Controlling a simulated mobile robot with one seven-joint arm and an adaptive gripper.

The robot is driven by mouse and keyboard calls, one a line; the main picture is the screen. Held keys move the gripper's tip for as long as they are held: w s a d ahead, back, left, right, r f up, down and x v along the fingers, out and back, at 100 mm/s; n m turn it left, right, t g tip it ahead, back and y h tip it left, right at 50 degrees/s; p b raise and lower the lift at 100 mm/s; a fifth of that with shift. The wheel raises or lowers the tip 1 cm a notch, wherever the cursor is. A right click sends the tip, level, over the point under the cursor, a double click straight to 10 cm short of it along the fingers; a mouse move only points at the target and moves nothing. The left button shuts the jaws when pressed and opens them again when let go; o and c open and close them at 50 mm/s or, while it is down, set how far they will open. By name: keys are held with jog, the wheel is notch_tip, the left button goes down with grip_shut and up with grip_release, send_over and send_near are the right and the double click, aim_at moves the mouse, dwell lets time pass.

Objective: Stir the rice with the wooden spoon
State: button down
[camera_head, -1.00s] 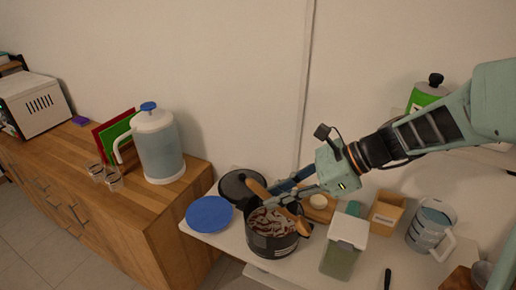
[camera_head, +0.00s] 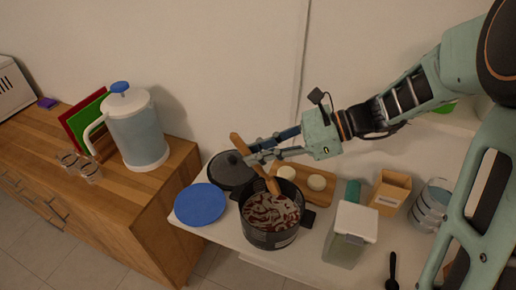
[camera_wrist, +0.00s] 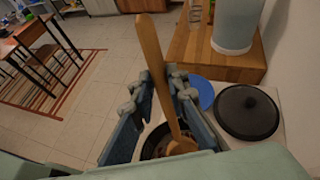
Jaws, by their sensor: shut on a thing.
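The wooden spoon (camera_head: 256,164) is held by my gripper (camera_head: 262,158), whose fingers are shut on its handle. The spoon slants, with its handle end up to the left and its lower end reaching down toward the back of the pot (camera_head: 268,238). The dark pot holds the rice (camera_head: 270,211), which looks reddish brown and white. In the wrist view the spoon (camera_wrist: 158,75) runs between the fingers, and its bowl (camera_wrist: 182,146) is at the pot's opening. Whether the bowl touches the rice is hard to tell.
A blue plate (camera_head: 201,205) and a black lid (camera_head: 231,170) lie left of and behind the pot. A board (camera_head: 318,198) with round pale items is behind it. A white-lidded container (camera_head: 351,232) and a tan box (camera_head: 389,193) stand to the right. A jug (camera_head: 138,130) stands on the wooden counter.

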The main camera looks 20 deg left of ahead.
jog(key=shift+s+b+x, duration=0.4)
jog(key=shift+b+x, duration=1.35)
jog(key=shift+x, duration=1.4)
jog(key=w+d+f+b, duration=0.1)
jog(key=d+f+b, duration=0.2)
jog(key=f, duration=0.3)
jog(key=w+d+f+b, duration=0.1)
jog(key=d+f+b, duration=0.2)
jog(key=f, duration=0.3)
jog(key=shift+w+f+b, duration=0.2)
jog(key=shift+w+b, duration=0.1)
jog(key=shift+b, duration=0.3)
